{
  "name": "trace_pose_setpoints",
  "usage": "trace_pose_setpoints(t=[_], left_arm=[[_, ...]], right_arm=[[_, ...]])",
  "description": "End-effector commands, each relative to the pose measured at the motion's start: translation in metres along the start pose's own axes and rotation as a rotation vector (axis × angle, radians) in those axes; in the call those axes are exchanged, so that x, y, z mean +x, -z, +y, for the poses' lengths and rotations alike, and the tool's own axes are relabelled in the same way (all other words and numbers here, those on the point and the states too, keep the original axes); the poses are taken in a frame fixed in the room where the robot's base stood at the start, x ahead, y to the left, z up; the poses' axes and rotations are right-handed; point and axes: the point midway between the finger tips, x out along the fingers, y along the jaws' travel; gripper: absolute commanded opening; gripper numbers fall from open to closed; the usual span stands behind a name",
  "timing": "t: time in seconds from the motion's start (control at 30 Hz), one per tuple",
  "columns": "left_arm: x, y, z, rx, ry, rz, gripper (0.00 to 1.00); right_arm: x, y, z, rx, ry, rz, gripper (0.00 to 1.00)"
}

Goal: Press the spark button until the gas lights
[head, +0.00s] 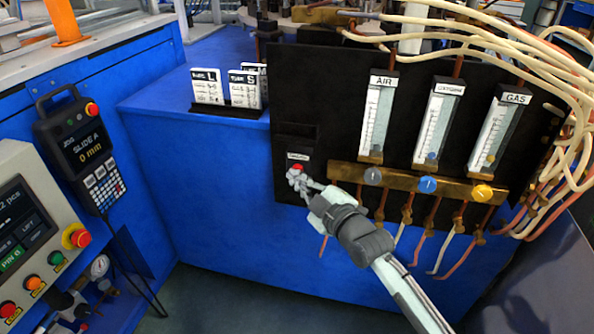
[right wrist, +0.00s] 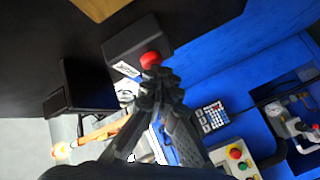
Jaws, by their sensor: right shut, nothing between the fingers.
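The red spark button (head: 297,168) sits under a small white label at the lower left of the black gas panel (head: 330,110). It also shows in the right wrist view (right wrist: 150,59), raised on a dark box just beyond the fingertips. My right gripper (head: 299,182) is shut and empty, with its fingertips right at the button's lower edge. In the right wrist view the closed fingers (right wrist: 158,82) overlap the button's lower side; I cannot tell whether they touch it. My left gripper is in neither view.
Flow tubes labelled AIR (head: 378,115) and GAS (head: 498,130) flank a middle tube, above grey, blue and yellow knobs (head: 482,192). Pale hoses crowd the right. An orange glow (right wrist: 60,152) shows in the wrist view.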

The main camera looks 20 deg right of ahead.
Motion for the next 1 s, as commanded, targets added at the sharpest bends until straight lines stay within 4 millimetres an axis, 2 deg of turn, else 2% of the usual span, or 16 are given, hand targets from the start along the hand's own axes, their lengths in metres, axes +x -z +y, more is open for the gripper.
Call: trace_pose_setpoints(t=[0.67,1.0], left_arm=[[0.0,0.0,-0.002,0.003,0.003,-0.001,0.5],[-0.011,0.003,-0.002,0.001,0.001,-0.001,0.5]], right_arm=[[0.003,-0.002,0.003,-0.001,-0.001,0.0,0.0],[-0.007,0.005,-0.004,0.001,0.0,-0.001,0.0]])
